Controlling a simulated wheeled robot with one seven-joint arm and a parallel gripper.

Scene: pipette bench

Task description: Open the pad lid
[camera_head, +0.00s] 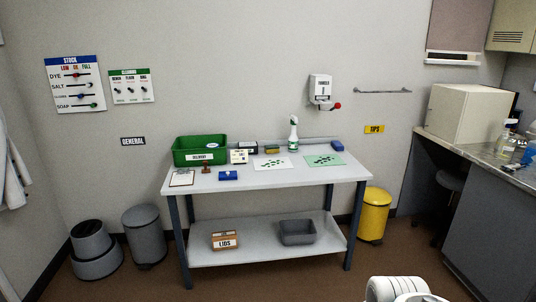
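A small flat blue case (228,176), which looks like the pad with its lid shut, lies near the front edge of the white bench (300,186), left of the middle. A small light mark shows on its top. A brown-red hand stamp (206,168) stands just left of and behind it. A white rounded part of my arm shows at the bottom right, well apart from the bench. My gripper is not in view.
The bench also bears a green bin (186,157), a clipboard (182,179), a spray bottle (293,134), a white sheet (287,166) and a green sheet (341,161). The bench's front right is clear. A yellow bin (373,217) stands right of it; floor in front is free.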

